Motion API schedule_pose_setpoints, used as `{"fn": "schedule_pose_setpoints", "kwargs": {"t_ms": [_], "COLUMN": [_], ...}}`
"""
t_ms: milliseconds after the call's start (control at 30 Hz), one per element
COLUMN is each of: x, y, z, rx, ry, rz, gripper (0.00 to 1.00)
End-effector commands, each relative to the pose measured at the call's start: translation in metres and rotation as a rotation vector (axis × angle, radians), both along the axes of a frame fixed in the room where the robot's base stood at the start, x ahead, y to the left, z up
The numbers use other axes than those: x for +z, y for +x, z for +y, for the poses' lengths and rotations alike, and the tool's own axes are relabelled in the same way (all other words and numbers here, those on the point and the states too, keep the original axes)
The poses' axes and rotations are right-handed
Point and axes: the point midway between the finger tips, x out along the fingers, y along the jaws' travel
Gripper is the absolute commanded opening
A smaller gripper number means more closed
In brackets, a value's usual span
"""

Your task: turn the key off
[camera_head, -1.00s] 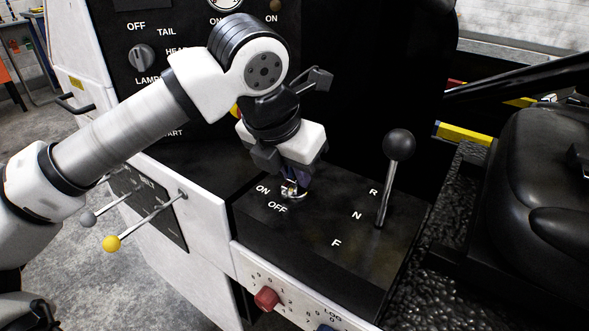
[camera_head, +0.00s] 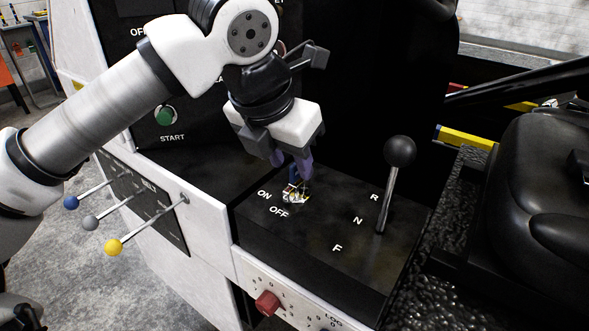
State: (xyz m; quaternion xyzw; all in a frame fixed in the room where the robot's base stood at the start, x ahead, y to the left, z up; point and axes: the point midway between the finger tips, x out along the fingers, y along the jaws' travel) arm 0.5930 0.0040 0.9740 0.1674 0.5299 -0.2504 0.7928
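The key (camera_head: 293,190) stands in its metal switch on the black console, beside the ON and OFF labels. It has a blue part on top and a bright metal base. My gripper (camera_head: 292,168) is above it, pointing down, with its purple fingers spread apart. The fingertips are around or just above the top of the key, and I see no firm grip on it. The fingers partly cover the key's top. I cannot tell which label the key points to.
A black-knobbed lever (camera_head: 399,152) stands right of the key, by the R, N and F marks. A red knob (camera_head: 267,303) is on the console's front. Belt levers, one with a yellow knob (camera_head: 114,247), are at left. A black seat (camera_head: 535,190) is at right.

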Motion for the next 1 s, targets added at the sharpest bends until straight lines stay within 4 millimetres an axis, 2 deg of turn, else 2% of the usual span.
{"fn": "schedule_pose_setpoints", "kwargs": {"t_ms": [33,200,400,567,867,1000], "x": [0.013,0.049,0.077,0.085,0.086,0.092], "y": [-0.004,-0.016,-0.026,-0.029,-0.03,-0.035], "z": [0.003,0.011,0.018,0.02,0.02,0.007], "rx": [0.001,0.001,0.0,-0.001,-0.001,-0.068], "ry": [-0.001,0.0,0.0,0.001,0.0,-0.074], "rz": [-0.002,-0.001,0.0,0.001,0.001,-0.025], "gripper": [0.37,0.37,0.37,0.37,0.37,0.37]}}
